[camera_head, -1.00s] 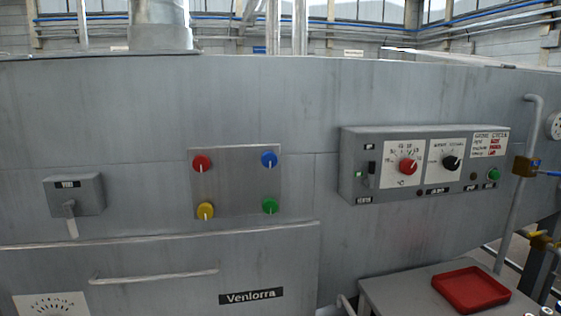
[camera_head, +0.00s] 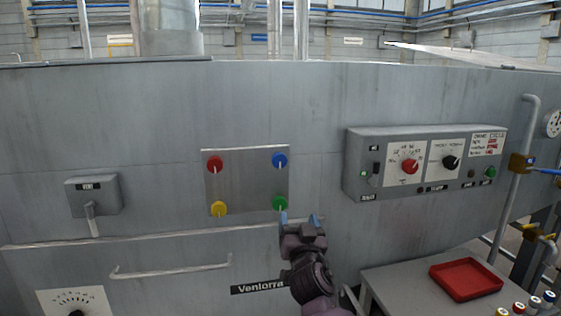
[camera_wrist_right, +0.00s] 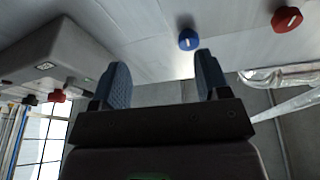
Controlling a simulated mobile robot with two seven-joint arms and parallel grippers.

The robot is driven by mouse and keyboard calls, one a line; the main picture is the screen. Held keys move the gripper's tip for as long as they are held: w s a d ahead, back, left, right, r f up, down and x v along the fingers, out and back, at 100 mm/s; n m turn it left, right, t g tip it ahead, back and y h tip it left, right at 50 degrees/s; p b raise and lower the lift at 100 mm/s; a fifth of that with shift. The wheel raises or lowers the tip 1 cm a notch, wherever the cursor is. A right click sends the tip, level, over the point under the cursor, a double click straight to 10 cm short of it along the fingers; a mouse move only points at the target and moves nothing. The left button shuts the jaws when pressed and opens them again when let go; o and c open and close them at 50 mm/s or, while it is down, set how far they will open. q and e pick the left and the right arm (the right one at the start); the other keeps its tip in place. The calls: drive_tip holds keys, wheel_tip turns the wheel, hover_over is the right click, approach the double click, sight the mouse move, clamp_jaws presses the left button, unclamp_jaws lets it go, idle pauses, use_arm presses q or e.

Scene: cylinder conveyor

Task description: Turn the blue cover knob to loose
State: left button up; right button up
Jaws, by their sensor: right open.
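The blue knob (camera_head: 280,160) is at the top right of a square metal plate (camera_head: 247,180) in the head view. Its white mark looks roughly upright there. In the right wrist view the blue knob (camera_wrist_right: 188,40) shows beyond my fingers, with its white mark visible. My right gripper (camera_head: 300,219) is open and empty, below and slightly right of the blue knob, close to the green knob in the picture. In the wrist view its two blue fingers (camera_wrist_right: 160,74) are spread apart with nothing between them. My left gripper is out of view.
The red knob (camera_head: 215,163), yellow knob (camera_head: 219,208) and green knob (camera_head: 280,203) share the plate. A control box (camera_head: 357,190) juts out at the right. A lever box (camera_head: 93,195) is at the left. A red tray (camera_head: 467,279) sits at the lower right.

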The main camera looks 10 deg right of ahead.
drive_tip(key=t, duration=0.1)
approach(280, 162)
drive_tip(key=x, duration=0.8)
drive_tip(key=shift+w+r, duration=0.1)
drive_tip(key=shift+w, duration=0.2)
drive_tip(key=shift+x, duration=0.75)
drive_tip(key=shift+r, duration=0.1)
drive_tip(key=shift+c, duration=0.3)
drive_tip(key=c, duration=0.9)
drive_tip(key=shift+o, duration=0.2)
